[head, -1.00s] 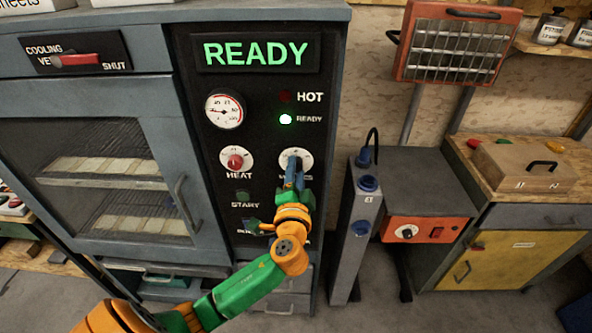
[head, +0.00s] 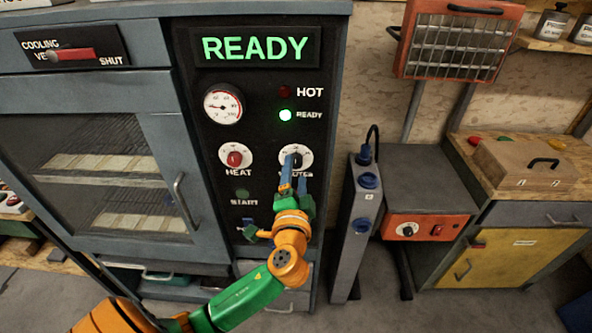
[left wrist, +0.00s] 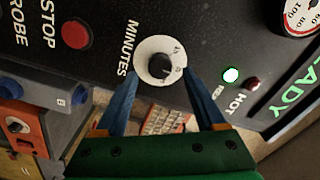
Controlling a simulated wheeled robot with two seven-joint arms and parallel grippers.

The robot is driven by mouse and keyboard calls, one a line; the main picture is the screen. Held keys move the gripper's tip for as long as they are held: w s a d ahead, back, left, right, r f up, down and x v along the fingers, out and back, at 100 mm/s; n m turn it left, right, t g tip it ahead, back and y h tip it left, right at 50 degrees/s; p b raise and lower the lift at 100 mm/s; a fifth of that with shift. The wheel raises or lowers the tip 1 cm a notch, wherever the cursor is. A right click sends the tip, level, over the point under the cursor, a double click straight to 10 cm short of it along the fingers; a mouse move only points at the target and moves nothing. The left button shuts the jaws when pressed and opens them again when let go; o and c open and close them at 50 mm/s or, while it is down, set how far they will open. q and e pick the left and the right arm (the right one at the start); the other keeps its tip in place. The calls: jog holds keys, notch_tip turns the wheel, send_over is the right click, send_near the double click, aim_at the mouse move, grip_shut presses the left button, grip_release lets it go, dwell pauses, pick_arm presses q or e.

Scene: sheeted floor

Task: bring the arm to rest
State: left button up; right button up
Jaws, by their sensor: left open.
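My left gripper (head: 293,178) is at the oven's control panel, in front of the minutes knob (head: 296,157), and partly covers its label. In the left wrist view the two blue fingers (left wrist: 162,95) are spread apart with nothing between them. The minutes knob (left wrist: 160,66), a dark knob on a white dial, shows just beyond the fingertips. The gripper looks apart from it, though the exact gap is hard to tell. My left arm (head: 240,295) reaches up from the lower left. My right gripper is not in view.
The grey oven's panel carries a red heat knob (head: 235,158), a gauge (head: 223,105) and a lit READY sign (head: 255,48). The oven door handle (head: 184,203) is left of my arm. A grey post with blue sockets (head: 357,230) stands close at right.

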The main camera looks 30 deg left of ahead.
pick_arm(q)
jog(key=b+v, duration=0.1)
jog(key=v, duration=0.3)
jog(key=shift+s+d, duration=0.15)
jog(key=shift+s, duration=0.15)
